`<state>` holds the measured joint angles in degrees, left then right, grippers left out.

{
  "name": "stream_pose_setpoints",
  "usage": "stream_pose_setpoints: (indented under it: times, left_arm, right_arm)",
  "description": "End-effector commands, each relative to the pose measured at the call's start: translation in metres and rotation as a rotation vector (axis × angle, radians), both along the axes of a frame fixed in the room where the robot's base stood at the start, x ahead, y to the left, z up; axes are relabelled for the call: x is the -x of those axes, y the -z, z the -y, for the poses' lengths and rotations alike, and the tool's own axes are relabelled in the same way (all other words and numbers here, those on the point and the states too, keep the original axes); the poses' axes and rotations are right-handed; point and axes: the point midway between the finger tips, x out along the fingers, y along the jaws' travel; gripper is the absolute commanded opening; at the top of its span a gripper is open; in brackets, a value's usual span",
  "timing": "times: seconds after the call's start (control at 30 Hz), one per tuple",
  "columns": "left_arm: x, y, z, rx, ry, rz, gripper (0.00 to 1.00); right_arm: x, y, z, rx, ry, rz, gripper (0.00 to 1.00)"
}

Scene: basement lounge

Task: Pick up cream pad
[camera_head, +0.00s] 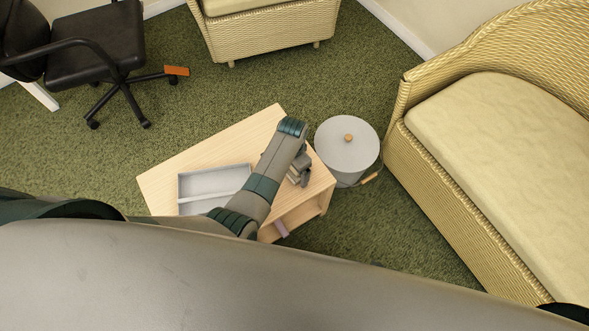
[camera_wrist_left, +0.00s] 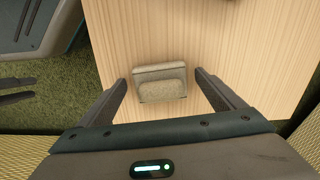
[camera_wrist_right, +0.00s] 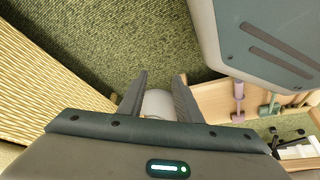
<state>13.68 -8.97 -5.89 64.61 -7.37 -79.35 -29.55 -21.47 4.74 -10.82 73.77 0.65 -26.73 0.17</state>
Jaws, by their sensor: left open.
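The cream pad (camera_wrist_left: 161,83) lies on the light wood table in the left wrist view, a small block with a rounded front part. My left gripper (camera_wrist_left: 160,77) is open above it, one finger on each side, with a gap between each finger and the pad. In the head view my left gripper (camera_head: 301,168) is over the right part of the table (camera_head: 262,126), and the arm hides much of that area. My right gripper (camera_wrist_right: 161,75) is open, pointing toward the carpet, with a pale rounded thing partly visible between its fingers.
A grey tray (camera_head: 214,172) sits on the table's left half. A lidded grey bucket (camera_head: 346,160) stands on the carpet right of the table. A wicker sofa (camera_head: 430,175) is on the right. The shelf below the tabletop holds handled items (camera_wrist_right: 238,100). Open carpet lies behind.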

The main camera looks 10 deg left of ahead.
Motion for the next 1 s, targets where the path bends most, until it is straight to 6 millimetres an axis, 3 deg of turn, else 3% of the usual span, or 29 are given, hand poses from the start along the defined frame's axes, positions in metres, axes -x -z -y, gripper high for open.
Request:
stream_pose_setpoints:
  times: [0.23, 0.43, 1.0]
  left_arm:
    - [0.000, 0.000, 0.000, 0.000, 0.000, 0.000, 0.88]
    - [0.000, 0.000, 0.000, 0.000, 0.000, 0.000, 0.44]
    - [-0.001, -0.007, 0.000, -0.001, 0.000, 0.001, 0.43]
  right_arm:
    - [0.009, 0.003, 0.002, 0.002, 0.000, -0.010, 0.31]
    - [0.018, 0.006, 0.002, 0.002, 0.000, -0.021, 0.31]
    - [0.001, -0.003, -0.006, -0.010, -0.003, 0.025, 0.31]
